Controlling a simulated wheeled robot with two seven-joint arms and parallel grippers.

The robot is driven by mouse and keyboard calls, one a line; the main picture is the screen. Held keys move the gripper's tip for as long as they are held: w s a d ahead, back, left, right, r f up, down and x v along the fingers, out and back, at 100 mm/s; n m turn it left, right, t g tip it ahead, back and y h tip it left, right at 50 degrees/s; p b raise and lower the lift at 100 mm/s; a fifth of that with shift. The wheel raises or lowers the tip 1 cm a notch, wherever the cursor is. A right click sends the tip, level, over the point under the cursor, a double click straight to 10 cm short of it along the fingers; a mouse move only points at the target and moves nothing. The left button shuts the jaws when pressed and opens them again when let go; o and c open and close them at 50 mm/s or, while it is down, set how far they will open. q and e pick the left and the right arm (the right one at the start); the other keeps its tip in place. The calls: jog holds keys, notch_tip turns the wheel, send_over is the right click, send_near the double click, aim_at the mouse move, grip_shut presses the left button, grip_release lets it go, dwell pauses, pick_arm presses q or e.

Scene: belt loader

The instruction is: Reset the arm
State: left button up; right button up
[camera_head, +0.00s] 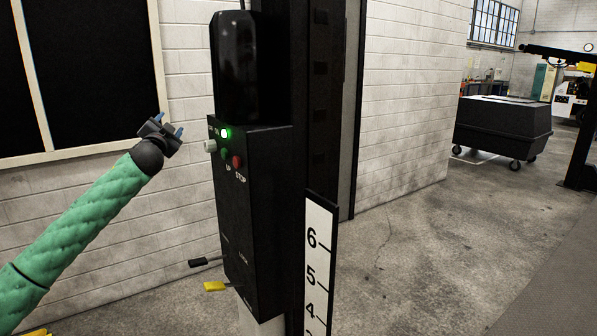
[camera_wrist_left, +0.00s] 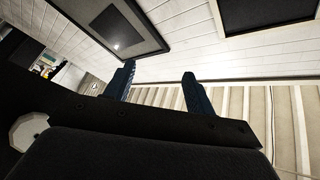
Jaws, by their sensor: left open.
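My left arm, in a green sleeve, comes in from the left in the head view. My left gripper (camera_head: 171,132) is up in front of the white brick wall, left of a black control box (camera_head: 253,200), and apart from it. Its two blue fingertips are spread with nothing between them. In the left wrist view the open fingers (camera_wrist_left: 160,88) show against the wall and ceiling. My right gripper is in neither view.
A black wheeled bin (camera_head: 502,128) stands at the back right. The concrete floor between is clear.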

pick_arm(q)
jog(key=s+d+f+n+g, duration=0.1)
jog(key=s+d+f+g, duration=0.4)
jog(key=s+f, duration=0.55)
jog(key=s+d+f+n+g, duration=0.2)
jog(key=s+d+f, duration=0.5)
jog(key=f, duration=0.7)
jog(key=s+d+f+n+g, duration=0.1)
jog(key=s+d+f+g, duration=0.35)
jog(key=s+f, duration=0.7)
jog(key=s+d+f+n+g, duration=0.1)
jog(key=s+d+f+g, duration=0.1)
jog(key=s+f, duration=0.8)
jog(key=s+d+f+n+g+h, duration=0.1)
jog(key=s+d+f+g, duration=0.1)
jog(key=s+f, duration=0.8)
jog(key=s+d+f+n+g+h, duration=0.1)
jog(key=s+f+g, duration=0.3)
jog(key=s+f, duration=0.7)
jog(key=s+d, duration=0.1)
jog(key=s, duration=0.7)
jog(key=shift+s+d, duration=0.25)
jog(key=shift+s, duration=0.1)
